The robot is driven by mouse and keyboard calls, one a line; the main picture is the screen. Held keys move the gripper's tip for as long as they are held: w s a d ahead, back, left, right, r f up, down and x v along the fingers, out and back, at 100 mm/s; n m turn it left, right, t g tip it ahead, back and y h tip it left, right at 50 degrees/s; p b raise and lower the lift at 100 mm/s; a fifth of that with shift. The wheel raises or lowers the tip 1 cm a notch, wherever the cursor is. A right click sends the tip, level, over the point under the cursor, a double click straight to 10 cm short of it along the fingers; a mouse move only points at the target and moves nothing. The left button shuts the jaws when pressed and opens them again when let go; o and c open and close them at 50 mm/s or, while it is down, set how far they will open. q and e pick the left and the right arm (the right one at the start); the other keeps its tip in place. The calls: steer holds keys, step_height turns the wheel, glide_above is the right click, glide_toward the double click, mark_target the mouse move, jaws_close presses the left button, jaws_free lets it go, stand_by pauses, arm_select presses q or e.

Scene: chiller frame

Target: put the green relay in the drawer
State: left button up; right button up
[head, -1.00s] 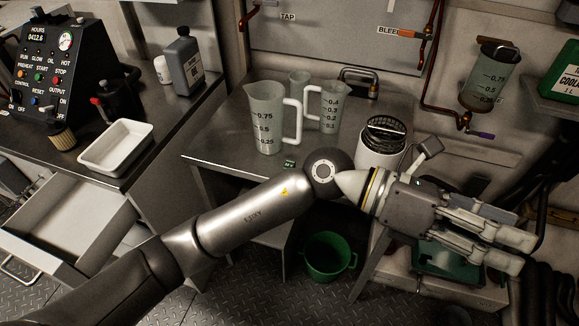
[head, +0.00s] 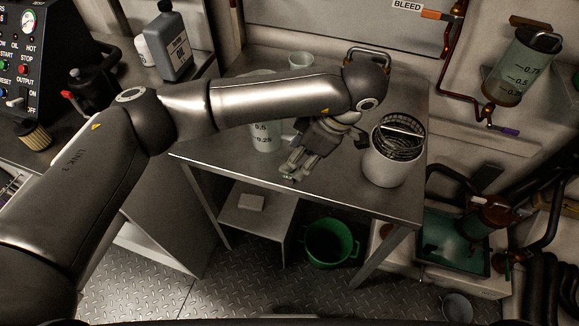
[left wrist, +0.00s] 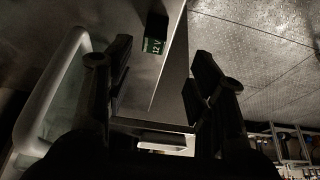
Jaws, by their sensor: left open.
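The green relay (left wrist: 154,45), marked 12 V, lies near the edge of the metal bench (head: 330,185), in the left wrist view. It shows in the gap ahead of my left gripper (left wrist: 160,75), closer to the left finger, and no finger is seen holding it. In the head view my left gripper (head: 289,172) points down over the bench's front edge, open, and it hides the relay. The drawer is mostly out of view or behind my left arm in the head view. My right gripper is not in view.
A measuring jug (head: 265,137) stands close beside my gripper, partly behind my arm; a pale jug handle (left wrist: 40,100) shows in the left wrist view. A white canister (head: 386,168) with a dark basket stands to the right. A green bucket (head: 329,243) is on the floor.

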arm_select(q)
steer(key=shift+a+f, duration=0.3)
steer(key=shift+f, duration=0.35)
steer(key=shift+w+a+f, duration=0.1)
steer(key=shift+w+f, duration=0.1)
steer(key=shift+f, duration=0.15)
steer(key=shift+w+f, duration=0.15)
steer(key=shift+f, duration=0.1)
steer(key=p+x, duration=0.1)
steer(key=x, duration=0.3)
steer(key=shift+w+f+p, duration=0.15)
steer(key=shift+f+p, duration=0.05)
steer(key=shift+p, duration=0.2)
steer(key=shift+w+f, duration=0.1)
steer(key=shift+f, duration=0.15)
steer(key=shift+c, duration=1.7)
steer(key=c, duration=0.8)
steer(key=shift+o, duration=0.2)
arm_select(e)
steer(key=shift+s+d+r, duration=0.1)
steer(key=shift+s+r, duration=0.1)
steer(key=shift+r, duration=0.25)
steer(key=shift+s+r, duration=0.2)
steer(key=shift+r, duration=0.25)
